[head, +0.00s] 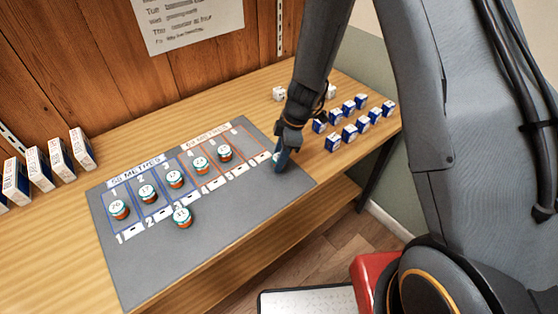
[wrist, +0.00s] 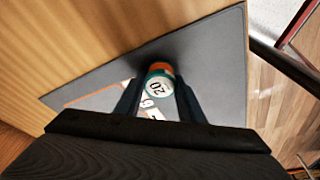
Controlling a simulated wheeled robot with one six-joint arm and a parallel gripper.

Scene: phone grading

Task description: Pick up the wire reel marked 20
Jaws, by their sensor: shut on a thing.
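The wire reel marked 20 (wrist: 158,84) has a white label, a teal rim and an orange-red body. It sits between the two fingertips of my gripper (wrist: 158,100) in the wrist view, and the gripper is shut on it. In the head view my gripper (head: 282,158) points down at the right end of the grey mat (head: 240,225), and only a sliver of the reel (head: 275,157) shows beside the fingers. I cannot tell whether the reel touches the mat.
Several other reels stand on the mat, one (head: 183,216) below the marked columns. Small blue-and-white boxes (head: 349,132) stand in rows right of my gripper. Taller boxes (head: 60,160) stand at the far left. The mat's lower right part is clear.

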